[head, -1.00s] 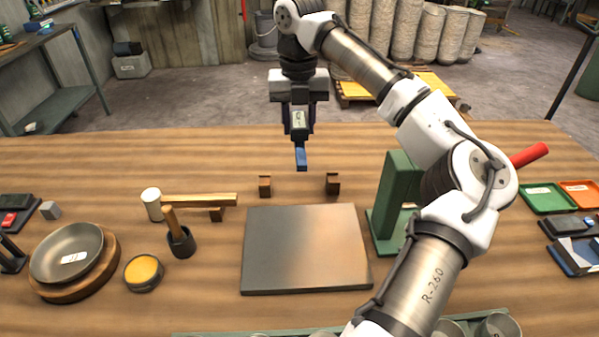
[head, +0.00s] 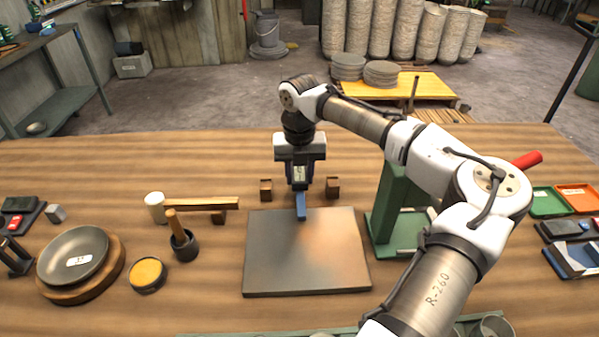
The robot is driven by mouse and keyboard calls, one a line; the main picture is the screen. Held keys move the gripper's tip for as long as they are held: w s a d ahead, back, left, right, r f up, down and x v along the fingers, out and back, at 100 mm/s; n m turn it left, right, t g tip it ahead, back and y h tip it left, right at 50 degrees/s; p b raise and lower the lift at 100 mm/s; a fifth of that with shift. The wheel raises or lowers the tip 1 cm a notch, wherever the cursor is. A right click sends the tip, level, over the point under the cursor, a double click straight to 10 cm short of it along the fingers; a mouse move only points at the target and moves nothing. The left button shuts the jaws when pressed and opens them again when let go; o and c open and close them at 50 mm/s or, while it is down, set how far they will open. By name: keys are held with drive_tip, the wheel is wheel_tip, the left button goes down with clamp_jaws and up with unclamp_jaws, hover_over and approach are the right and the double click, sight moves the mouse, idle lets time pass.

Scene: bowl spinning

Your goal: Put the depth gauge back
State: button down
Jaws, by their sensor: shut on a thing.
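My gripper (head: 299,178) hangs pointing down above the middle of the workbench and is shut on a slim piece with a blue lower end (head: 301,207), which I take to be the depth gauge. The blue end points down, near the back edge of the grey metal plate (head: 306,265). I cannot tell whether it touches anything. Two small brown wooden blocks (head: 265,190) and (head: 333,187) stand apart behind the plate, one on each side of my gripper. The upper part of the gauge is largely hidden by the fingers.
A green stand (head: 400,240) is right of the plate, close to my arm. Trays (head: 553,200) lie far right.

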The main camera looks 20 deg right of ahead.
sight(300, 172)
drive_tip(key=shift+f, duration=0.15)
drive_tip(key=c, duration=1)
unclamp_jaws()
drive_tip(key=shift+o, duration=0.2)
wheel_tip(300, 172, up, 12)
drive_tip(key=b, duration=0.2)
drive_tip(key=shift+r, duration=0.2)
